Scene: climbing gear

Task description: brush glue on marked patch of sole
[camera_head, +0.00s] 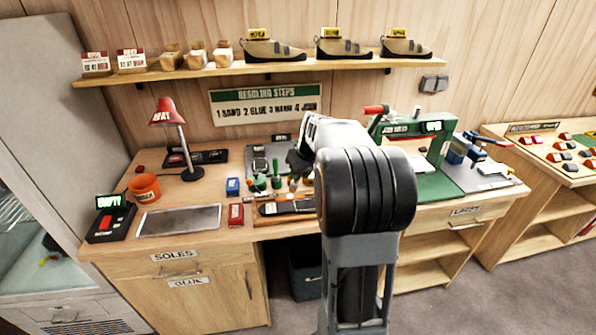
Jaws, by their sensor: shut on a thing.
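My gripper (297,172) is over the back middle of the workbench, partly hidden by my own arm. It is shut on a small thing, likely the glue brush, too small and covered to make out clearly. A dark shoe sole (288,208) lies on a wooden board near the bench's front edge, just below and in front of my gripper. My arm covers the board's right end, and a marked patch on the sole cannot be made out.
A grey plate (179,219), an orange bucket (145,188) and a red lamp (165,113) are further left. A green press (440,150) stands right of my arm. A shelf (225,70) with shoes hangs above.

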